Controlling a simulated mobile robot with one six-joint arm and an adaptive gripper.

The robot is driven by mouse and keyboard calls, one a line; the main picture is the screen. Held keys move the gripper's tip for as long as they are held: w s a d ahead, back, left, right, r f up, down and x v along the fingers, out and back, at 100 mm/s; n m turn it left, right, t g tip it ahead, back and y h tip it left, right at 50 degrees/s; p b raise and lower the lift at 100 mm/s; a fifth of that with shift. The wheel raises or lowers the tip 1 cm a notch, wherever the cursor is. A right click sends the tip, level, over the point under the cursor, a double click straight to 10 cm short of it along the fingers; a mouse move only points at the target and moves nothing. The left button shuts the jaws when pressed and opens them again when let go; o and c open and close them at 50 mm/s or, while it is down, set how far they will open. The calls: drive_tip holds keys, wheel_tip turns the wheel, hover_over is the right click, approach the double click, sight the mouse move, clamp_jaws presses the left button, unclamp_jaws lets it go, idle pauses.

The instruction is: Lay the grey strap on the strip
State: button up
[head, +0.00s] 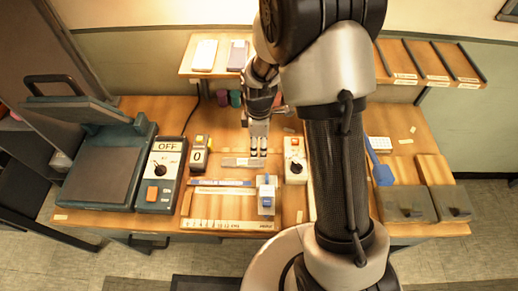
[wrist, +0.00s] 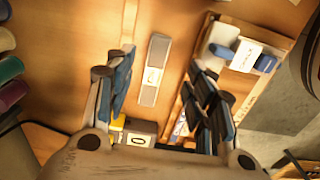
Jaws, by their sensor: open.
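The grey strap (head: 238,162) lies flat on the wooden bench just below my gripper (head: 258,152) in the head view. In the wrist view the strap (wrist: 151,88) shows a pale label at its middle. It lies between my two spread fingers, which are open and empty. A thin pale strip (wrist: 130,40) lies on the wood to its left, beside the left finger. I cannot tell for sure whether this is the task's strip. Whether the fingertips touch the bench is unclear.
A wooden board (head: 220,210) with a blue-and-white block (head: 266,193) lies in front. A yellow-and-grey counter (head: 198,155) reading 0 stands left, near the OFF switch box (head: 159,180). A white box with a red button (head: 294,158) stands close on the right.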

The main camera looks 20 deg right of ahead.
drive_tip(key=s+r+m+t, duration=0.1)
drive_tip(key=s+r+m, duration=0.2)
drive_tip(key=r, duration=0.6)
drive_tip(key=s+r+m+t, duration=0.1)
drive_tip(key=s+r+m, duration=0.25)
drive_tip(key=r, duration=0.65)
drive_tip(key=s+r+m+t, duration=0.1)
drive_tip(key=s+r+m, duration=0.2)
drive_tip(key=s, duration=0.4)
drive_tip(key=s+r+m+t, duration=0.1)
drive_tip(key=s+r+m, duration=0.3)
drive_tip(key=s, duration=0.4)
drive_tip(key=shift+r+m+t, duration=0.25)
drive_tip(key=shift+m+t, duration=0.05)
drive_tip(key=shift+m, duration=0.15)
